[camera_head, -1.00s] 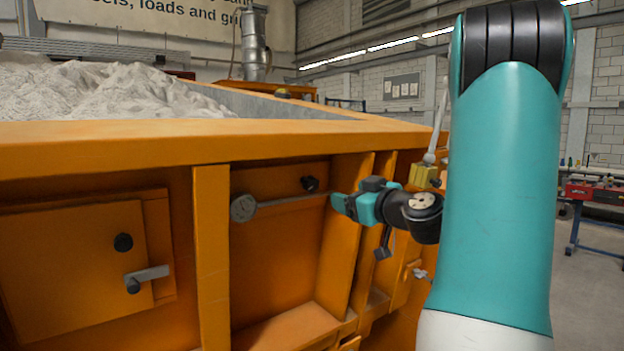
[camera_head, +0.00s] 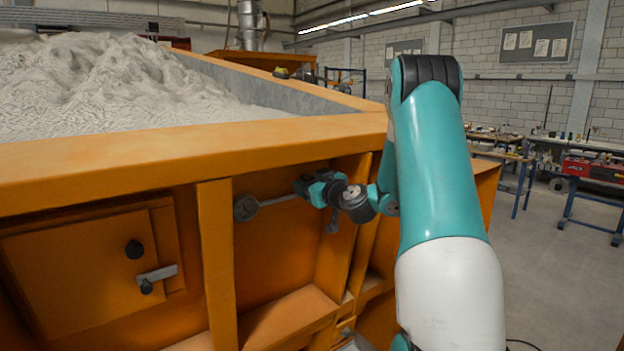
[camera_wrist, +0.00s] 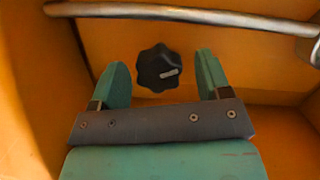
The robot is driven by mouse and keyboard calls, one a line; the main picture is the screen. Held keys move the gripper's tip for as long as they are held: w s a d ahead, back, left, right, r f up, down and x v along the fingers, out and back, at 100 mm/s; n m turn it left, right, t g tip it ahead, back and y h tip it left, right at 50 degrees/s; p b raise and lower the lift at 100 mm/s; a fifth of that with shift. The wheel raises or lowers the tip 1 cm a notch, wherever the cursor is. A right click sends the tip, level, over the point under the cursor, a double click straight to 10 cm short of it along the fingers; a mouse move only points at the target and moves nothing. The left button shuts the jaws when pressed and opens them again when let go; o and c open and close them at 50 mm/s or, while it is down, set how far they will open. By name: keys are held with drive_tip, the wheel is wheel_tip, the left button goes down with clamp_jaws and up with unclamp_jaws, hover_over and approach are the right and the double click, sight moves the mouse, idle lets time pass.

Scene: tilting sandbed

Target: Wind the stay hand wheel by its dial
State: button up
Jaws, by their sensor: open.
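A black lobed hand wheel (camera_wrist: 158,68) with a pale mark on its face sits on the orange panel in the wrist view. My gripper (camera_wrist: 161,57) is open, with one teal finger on each side of the wheel in the picture and a gap to both. I cannot tell how deep the fingers reach around it. In the head view my gripper (camera_head: 304,187) is at the panel and hides the wheel. A round grey dial-like disc (camera_head: 246,208) sits left of the gripper, at the end of a metal rod (camera_head: 278,200).
The rod also crosses the top of the wrist view (camera_wrist: 190,15), close to the fingers. Orange ribs (camera_head: 216,262) flank the recess. A hatch (camera_head: 80,270) with a black knob and a handle is at left. Sand (camera_head: 110,85) fills the bed above.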

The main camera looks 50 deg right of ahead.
drive_tip(key=c, duration=0.9)
drive_tip(key=shift+c, duration=0.2)
drive_tip(key=m+b, duration=0.1)
drive_tip(key=m+y+b, duration=0.1)
drive_tip(key=b, duration=0.1)
drive_tip(key=shift+d+f+m+b, duration=0.1)
drive_tip(key=shift+f+m+b, duration=0.1)
drive_tip(key=shift+m+b, duration=0.15)
drive_tip(key=m+y+b, duration=0.1)
drive_tip(key=m+b, duration=0.2)
drive_tip(key=m, duration=0.1)
drive_tip(key=shift+d+t, duration=0.1)
drive_tip(key=shift+t, duration=0.2)
drive_tip(key=m+t+y+b, duration=0.1)
drive_tip(key=m+b, duration=0.1)
drive_tip(key=m, duration=0.3)
drive_tip(key=shift+d+b, duration=0.1)
drive_tip(key=shift+b, duration=0.2)
drive_tip(key=m+y, duration=0.1)
drive_tip(key=m, duration=0.2)
drive_tip(key=shift+m, duration=0.25)
drive_tip(key=shift+f+m+t, duration=0.1)
drive_tip(key=shift+m+t, duration=0.5)
drive_tip(key=shift+m, duration=1.1)
